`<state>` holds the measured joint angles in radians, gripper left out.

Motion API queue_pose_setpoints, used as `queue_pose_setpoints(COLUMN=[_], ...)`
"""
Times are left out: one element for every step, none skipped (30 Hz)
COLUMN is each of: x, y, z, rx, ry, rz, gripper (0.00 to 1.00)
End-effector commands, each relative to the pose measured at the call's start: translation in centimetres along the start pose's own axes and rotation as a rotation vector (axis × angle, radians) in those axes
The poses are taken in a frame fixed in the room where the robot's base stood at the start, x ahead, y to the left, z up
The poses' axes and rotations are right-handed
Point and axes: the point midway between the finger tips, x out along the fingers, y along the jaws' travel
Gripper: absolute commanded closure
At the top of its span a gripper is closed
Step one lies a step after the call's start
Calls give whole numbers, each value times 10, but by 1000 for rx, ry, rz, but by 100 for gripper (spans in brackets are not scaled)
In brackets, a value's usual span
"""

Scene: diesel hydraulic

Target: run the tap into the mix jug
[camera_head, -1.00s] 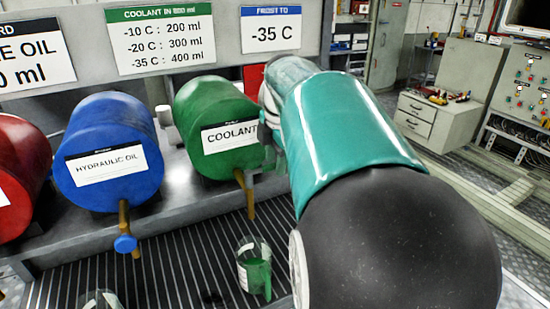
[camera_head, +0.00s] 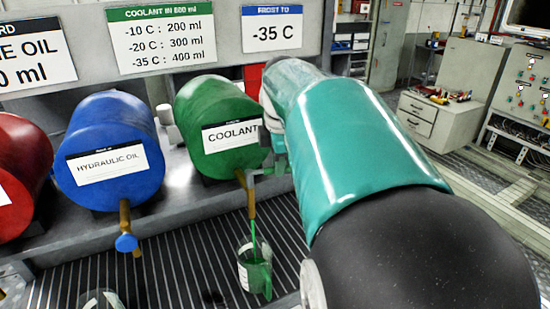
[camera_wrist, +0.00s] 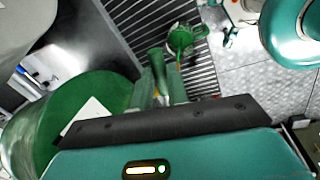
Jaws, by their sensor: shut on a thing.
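The green coolant drum (camera_head: 215,110) lies on its side on the rack, and its brass tap (camera_head: 247,195) points down. A thin green stream (camera_head: 254,232) runs from the tap into the clear mix jug (camera_head: 256,268), which holds green liquid. The jug stands on the slatted grate under the spout and shows in the wrist view (camera_wrist: 181,40). My gripper (camera_wrist: 158,88) is shut on the coolant tap handle beside the drum's front. The handle is mostly hidden by the fingers and my arm.
A blue hydraulic oil drum (camera_head: 112,150) with a blue-handled tap (camera_head: 126,242) and a red drum (camera_head: 20,165) stand to the left. Another jug (camera_head: 101,299) is cut off at the bottom edge. A frost sign (camera_head: 272,28) reads -35 C; the chart (camera_head: 161,40) pairs it with 400 ml.

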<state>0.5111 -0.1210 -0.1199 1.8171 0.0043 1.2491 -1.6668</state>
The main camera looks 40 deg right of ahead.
Motion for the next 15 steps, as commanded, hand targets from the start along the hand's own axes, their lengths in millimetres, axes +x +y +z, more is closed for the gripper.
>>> queue_pose_setpoints(x=[-1, -1, -2, -2, -2, -2, -2, -2, -2, -2, -2, -2, -2, -2, -2], y=[-3, -4, -6, -8, -9, -10, -10, -11, -11, -11, -11, -11, -11, -11, -11], z=[-1, -2, -2, -2, -2, -2, -2, -2, -2, -2, -2, -2, -2, -2, -2], rx=[38, 61, 89, 107, 123, 140, 149, 157, 164, 166, 167, 167, 167, 167, 167], ry=[-8, -12, -17, -21, -25, -28, -30, -31, -32, -33, -33, -33, -33, -33, -32], rz=[1, 1, 1, 1, 1, 0, 0, 0, 0, 0, 0, 0, 0, 0, 0], gripper=[100, 100, 100, 100, 100, 100, 100, 100, 100, 100, 100, 100, 100, 100, 100])
